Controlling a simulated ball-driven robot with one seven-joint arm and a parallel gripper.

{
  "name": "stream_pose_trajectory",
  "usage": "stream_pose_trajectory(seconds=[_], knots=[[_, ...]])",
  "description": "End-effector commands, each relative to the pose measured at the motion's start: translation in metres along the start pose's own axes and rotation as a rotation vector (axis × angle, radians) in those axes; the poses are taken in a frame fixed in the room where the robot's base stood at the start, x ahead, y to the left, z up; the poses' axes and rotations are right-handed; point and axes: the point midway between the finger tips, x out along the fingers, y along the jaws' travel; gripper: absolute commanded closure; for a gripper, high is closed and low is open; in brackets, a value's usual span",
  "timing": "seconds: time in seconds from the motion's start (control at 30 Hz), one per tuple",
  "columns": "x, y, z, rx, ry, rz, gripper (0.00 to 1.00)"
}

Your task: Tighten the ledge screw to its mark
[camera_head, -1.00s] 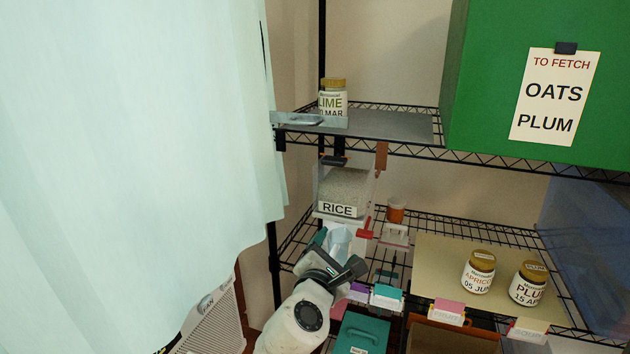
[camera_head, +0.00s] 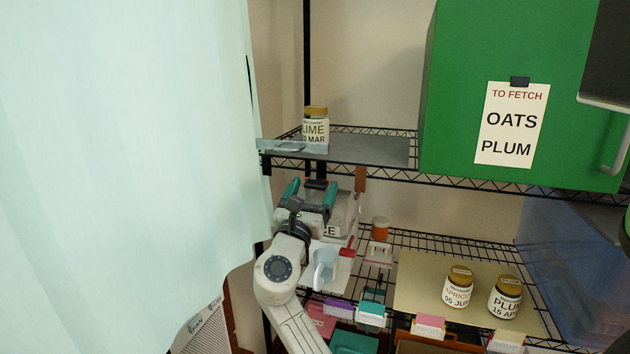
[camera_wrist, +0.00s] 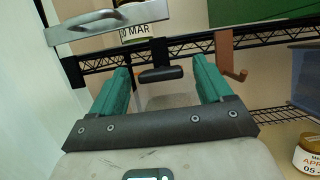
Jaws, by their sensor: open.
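The ledge screw shows in the wrist view as a black crossbar handle (camera_wrist: 160,74) on a short dark stem below the upper shelf's front edge. In the head view its dark stem (camera_head: 317,170) is partly hidden by my gripper. My gripper (camera_head: 311,190) is open just below that shelf edge, in front of the rice container. In the wrist view its two teal fingers stand left and right of the crossbar, with gaps on both sides. The grey metal ledge (camera_wrist: 100,27) has a raised handle and sits above. I cannot make out a mark.
A lime jar (camera_head: 315,126) stands on the upper shelf (camera_head: 370,150). A brown hook (camera_wrist: 227,55) hangs right of the screw. The rice container (camera_head: 345,215) is behind my gripper. A green box (camera_head: 450,100) stands right; a pale curtain (camera_head: 120,150) fills the left.

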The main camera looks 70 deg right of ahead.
Motion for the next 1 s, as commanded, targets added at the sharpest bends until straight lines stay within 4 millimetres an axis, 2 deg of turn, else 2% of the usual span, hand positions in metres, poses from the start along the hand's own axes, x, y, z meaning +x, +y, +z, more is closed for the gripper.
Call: stream_pose_trajectory(seconds=[0.03, 0.2, 0.53, 1.0], knots=[[0.007, 0.0, 0.001, -0.001, 0.0, -0.002, 0.21], [0.018, 0.0, 0.0, 0.0, 0.001, 0.0, 0.21], [0.02, 0.0, -0.001, 0.001, 0.001, 0.0, 0.22], [0.02, 0.0, 0.0, 0.001, 0.001, 0.0, 0.67]])
